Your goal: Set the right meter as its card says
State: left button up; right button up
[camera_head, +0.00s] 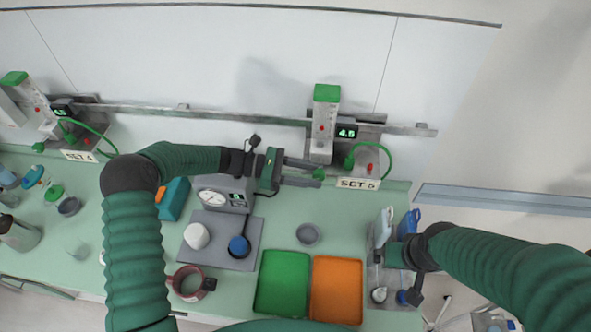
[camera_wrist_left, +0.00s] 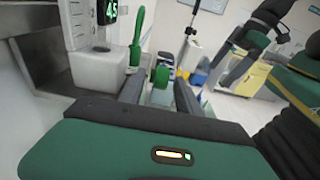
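The right meter (camera_head: 326,125) is a white and grey unit with a green top on the wall rail. Its display (camera_head: 346,133) reads 4.5, and its card (camera_head: 358,183) says SET 5. A green knob (camera_head: 319,173) sticks out at its lower end. My left gripper (camera_head: 317,176) is open, its two fingers reaching right toward the knob. In the left wrist view the green knob (camera_wrist_left: 161,74) shows between the fingers, with a gap to each; whether they touch it is unclear. My right gripper (camera_head: 380,257) is over the grey tray at right; its fingers are hard to make out.
A left meter (camera_head: 20,93) with its own card (camera_head: 80,156) hangs on the rail. A green hose (camera_head: 388,160) loops beside the right meter. Below stand a gauge unit (camera_head: 222,193), a grey cup (camera_head: 308,234), a green tray (camera_head: 283,283) and an orange tray (camera_head: 337,290).

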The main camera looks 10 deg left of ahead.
pick_arm(q)
jog(key=a+r+b, duration=0.1)
jog(key=a+b, duration=0.4)
jog(key=a, duration=1.2)
jog(key=shift+r, duration=0.35)
jog(key=shift+d, duration=0.1)
dwell(1.0)
